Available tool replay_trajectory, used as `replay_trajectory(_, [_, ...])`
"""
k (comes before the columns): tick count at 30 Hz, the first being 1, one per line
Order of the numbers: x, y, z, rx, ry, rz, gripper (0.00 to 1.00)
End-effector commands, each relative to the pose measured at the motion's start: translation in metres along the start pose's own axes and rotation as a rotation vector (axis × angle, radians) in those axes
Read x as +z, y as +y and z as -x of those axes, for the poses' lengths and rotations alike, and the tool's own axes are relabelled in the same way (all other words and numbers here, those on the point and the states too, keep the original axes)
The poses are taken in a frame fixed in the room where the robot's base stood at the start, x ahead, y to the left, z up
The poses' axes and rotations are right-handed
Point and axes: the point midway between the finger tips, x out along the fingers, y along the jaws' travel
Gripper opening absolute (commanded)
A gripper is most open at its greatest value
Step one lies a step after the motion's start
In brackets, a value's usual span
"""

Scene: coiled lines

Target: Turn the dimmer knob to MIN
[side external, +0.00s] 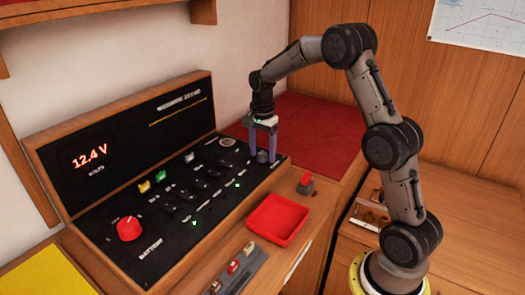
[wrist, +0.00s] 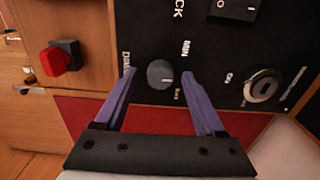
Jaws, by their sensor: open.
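The dimmer knob (wrist: 160,74) is a small round grey knob on the black panel (wrist: 210,50). In the wrist view a MIN label (wrist: 186,48) is printed beside it, and other lettering lies around it. My gripper (wrist: 158,72) is open, with one purple finger on each side of the knob and a visible gap on both sides. In the side view my gripper (side external: 263,158) points down at the panel's right end, and the knob (side external: 262,156) shows between the fingers. The knob's pointer direction is too small to tell.
A lid with a 12.4 V display (side external: 90,157) stands behind. A red tray (side external: 277,219) and a red-topped block (side external: 305,184) are on the wood in front.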

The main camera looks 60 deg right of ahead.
Motion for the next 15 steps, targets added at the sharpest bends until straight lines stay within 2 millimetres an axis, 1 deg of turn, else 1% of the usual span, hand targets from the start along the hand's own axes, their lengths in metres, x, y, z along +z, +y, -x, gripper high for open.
replay_trajectory(2, [0.0,0.0,0.0001,0.0,0.0,0.0,0.72])
replay_trajectory(3, [0.0,0.0,0.0002,0.0,0.0,0.0,0.68])
replay_trajectory(8, [0.0,-0.0001,0.0004,0.0,0.0,0.0,0.39])
replay_trajectory(12, [-0.0001,-0.0001,0.0006,0.0,0.0,0.0,0.14])
replay_trajectory(14, [-0.0001,-0.0001,0.0006,0.0,0.0,0.0,0.03])
replay_trajectory(15, [-0.0001,-0.0001,0.0007,0.0,0.0,0.0,0.0])
